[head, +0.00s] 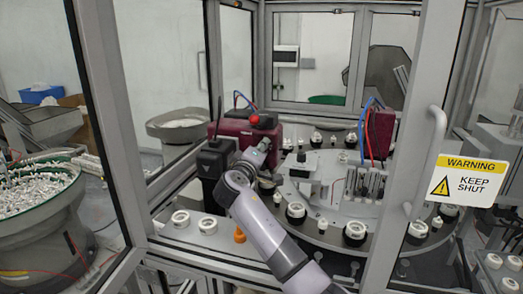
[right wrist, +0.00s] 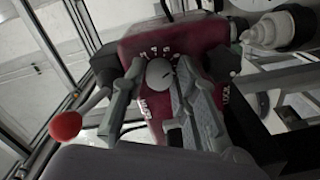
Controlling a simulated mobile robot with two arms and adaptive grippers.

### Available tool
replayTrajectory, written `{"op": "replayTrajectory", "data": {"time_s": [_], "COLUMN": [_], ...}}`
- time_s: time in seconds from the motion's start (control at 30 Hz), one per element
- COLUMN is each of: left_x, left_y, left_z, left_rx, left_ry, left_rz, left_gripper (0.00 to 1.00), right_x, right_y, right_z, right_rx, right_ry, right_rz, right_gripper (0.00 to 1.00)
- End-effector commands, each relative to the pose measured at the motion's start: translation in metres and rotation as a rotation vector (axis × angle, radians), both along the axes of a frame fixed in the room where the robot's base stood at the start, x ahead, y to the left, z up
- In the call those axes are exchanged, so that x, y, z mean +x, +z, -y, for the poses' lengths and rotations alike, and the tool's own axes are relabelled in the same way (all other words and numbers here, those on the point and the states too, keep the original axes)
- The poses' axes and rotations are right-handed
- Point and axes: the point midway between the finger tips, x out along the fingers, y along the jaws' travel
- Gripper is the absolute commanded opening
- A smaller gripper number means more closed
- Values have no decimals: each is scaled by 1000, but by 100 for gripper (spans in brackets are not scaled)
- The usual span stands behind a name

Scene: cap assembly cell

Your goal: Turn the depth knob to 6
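The depth knob (right wrist: 160,73) is a small round grey dial on the face of a dark red unit (right wrist: 135,47). White marks arc above it, too small to read surely, and so is its setting. My right gripper (right wrist: 160,68) has one finger on each side of the knob, with narrow gaps seeming to show; I cannot tell if either finger touches it. In the head view the dark red unit (head: 228,129) stands behind the cell's open front, and my right gripper (head: 258,152) is at its face, hiding the knob. My left gripper is not in view.
A red ball-ended lever (right wrist: 66,125) and a black star-shaped knob (right wrist: 222,63) flank the dial. A round table (head: 325,228) with white and black parts lies to the right. A door with a warning sign (head: 467,181) and frame posts bound the opening.

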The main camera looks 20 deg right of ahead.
Motion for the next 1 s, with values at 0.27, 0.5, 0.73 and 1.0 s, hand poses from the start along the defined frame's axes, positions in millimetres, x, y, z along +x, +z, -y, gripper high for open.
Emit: {"op": "replayTrajectory", "data": {"time_s": [0.27, 0.5, 0.73, 1.0], "left_x": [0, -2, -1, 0], "left_y": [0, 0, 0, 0], "left_z": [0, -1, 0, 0], "left_rx": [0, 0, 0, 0], "left_ry": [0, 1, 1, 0], "left_rz": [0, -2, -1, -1], "left_gripper": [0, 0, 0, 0], "right_x": [0, -1, -24, -72], "right_y": [0, 0, -1, -1], "right_z": [0, -1, -17, -50], "right_rx": [1, 1, 3, 4], "right_ry": [-1, -1, 2, 3], "right_rz": [0, 0, 1, 1], "right_gripper": [43, 43, 43, 43]}}
